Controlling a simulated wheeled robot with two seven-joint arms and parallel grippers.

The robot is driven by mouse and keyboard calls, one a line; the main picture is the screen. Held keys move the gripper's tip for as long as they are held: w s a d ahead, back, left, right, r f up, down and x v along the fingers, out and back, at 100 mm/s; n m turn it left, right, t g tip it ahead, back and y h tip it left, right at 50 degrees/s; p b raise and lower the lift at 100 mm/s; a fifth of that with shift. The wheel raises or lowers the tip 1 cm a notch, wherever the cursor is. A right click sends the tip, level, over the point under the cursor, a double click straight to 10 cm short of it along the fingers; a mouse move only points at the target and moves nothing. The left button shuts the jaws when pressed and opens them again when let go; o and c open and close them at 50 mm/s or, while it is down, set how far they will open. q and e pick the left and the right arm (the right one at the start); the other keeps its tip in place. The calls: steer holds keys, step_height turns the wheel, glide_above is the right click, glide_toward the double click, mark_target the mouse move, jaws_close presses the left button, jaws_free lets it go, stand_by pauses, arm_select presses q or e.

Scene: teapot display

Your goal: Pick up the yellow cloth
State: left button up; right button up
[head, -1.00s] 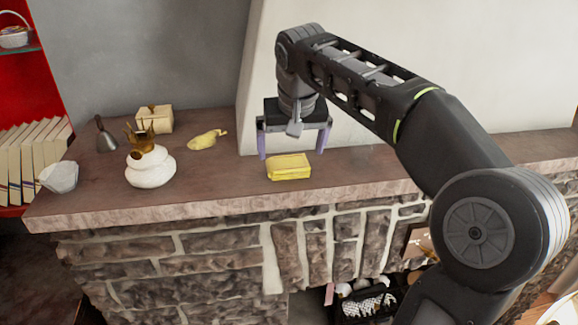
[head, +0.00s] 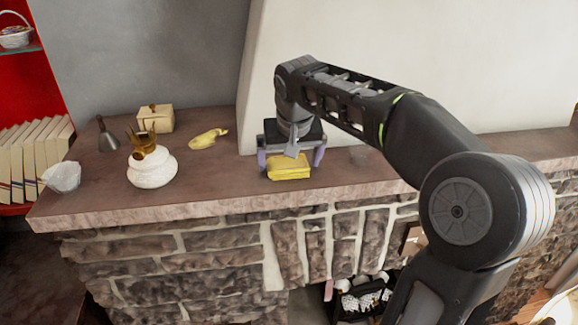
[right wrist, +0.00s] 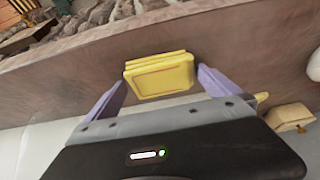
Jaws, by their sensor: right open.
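The yellow cloth (head: 289,171) is a folded, blocky stack lying flat on the stone mantel, near its front edge. It also shows in the right wrist view (right wrist: 160,76), lying between and a little beyond the two purple fingers. My right gripper (head: 290,164) is open and empty, low above the cloth, with one finger to each side of it. In the right wrist view my right gripper (right wrist: 158,95) shows a gap between the fingers and the cloth. The far part of the cloth is hidden by the gripper in the head view. My left gripper is not in view.
On the mantel (head: 225,190) to the left are a yellow gourd-like object (head: 208,139), a white pot (head: 152,170), a cream box (head: 155,118), a dark bell-like object (head: 106,136) and a pale bowl (head: 62,177). The wall stands close behind. The mantel right of the cloth looks mostly clear.

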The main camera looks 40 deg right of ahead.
mark_target(290, 164)
steer(key=c, duration=1.4)
steer(key=shift+r, duration=0.15)
steer(key=shift+r, duration=0.55)
step_height(290, 164, up, 9)
steer(key=shift+f+b, duration=0.15)
steer(key=shift+b, duration=0.25)
